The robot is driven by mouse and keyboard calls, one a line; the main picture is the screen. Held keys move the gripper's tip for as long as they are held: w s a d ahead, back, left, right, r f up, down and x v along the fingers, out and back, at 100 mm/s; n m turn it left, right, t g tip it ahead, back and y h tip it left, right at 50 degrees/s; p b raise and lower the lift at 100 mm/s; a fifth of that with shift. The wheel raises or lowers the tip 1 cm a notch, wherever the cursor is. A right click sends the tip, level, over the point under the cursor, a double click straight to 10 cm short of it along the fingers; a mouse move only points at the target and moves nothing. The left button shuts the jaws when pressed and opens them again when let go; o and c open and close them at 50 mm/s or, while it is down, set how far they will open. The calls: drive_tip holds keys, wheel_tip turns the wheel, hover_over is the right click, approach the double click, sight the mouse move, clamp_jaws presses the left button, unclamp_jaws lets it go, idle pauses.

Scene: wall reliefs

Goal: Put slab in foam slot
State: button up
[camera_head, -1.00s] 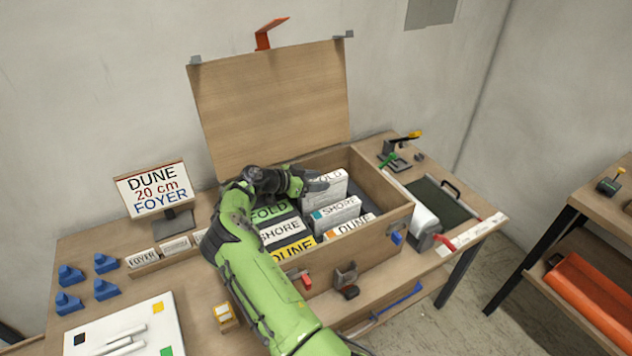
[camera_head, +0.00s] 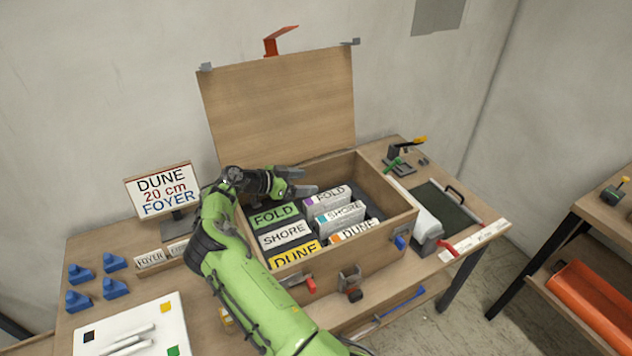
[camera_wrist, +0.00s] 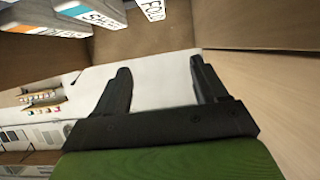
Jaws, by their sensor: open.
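A wooden case (camera_head: 392,218) stands open on the bench with dark foam inside. Three pale slabs marked FOLD (camera_head: 328,197), SHORE (camera_head: 341,213) and DUNE (camera_head: 356,232) stand in a row in the foam. Three labels lie left of them: green FOLD (camera_head: 272,215), white SHORE (camera_head: 283,235) and yellow DUNE (camera_head: 296,255). My gripper (camera_head: 304,181) is open and empty above the back of the case, just behind and left of the FOLD slab. In the wrist view the open fingers (camera_wrist: 160,67) are apart from the FOLD slab (camera_wrist: 152,8). The slabs' lower parts are hidden.
The case lid (camera_head: 280,105) stands raised behind. A sign (camera_head: 163,190) reads DUNE, 20 cm, FOYER. Blue blocks (camera_head: 113,262) and a white board (camera_head: 130,325) lie at left. A dark tray (camera_head: 445,205) and clamp (camera_head: 402,155) are at right.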

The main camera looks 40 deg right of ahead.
drive_tip(key=s+a+r+n+t+y, duration=0.6)
drive_tip(key=s+a+r+n+y, duration=0.55)
drive_tip(key=a+r, duration=0.55)
drive_tip(key=s+a+n+t+y, duration=0.1)
drive_tip(key=s+a+n+t, duration=0.2)
drive_tip(key=s+a+n, duration=0.7)
drive_tip(key=s+a, duration=0.5)
drive_tip(key=s, duration=0.3)
drive_tip(key=shift+a+r+t, duration=0.15)
drive_tip(key=shift+a+t, duration=0.15)
drive_tip(key=shift+s+y, duration=0.1)
drive_tip(key=shift+y, duration=0.15)
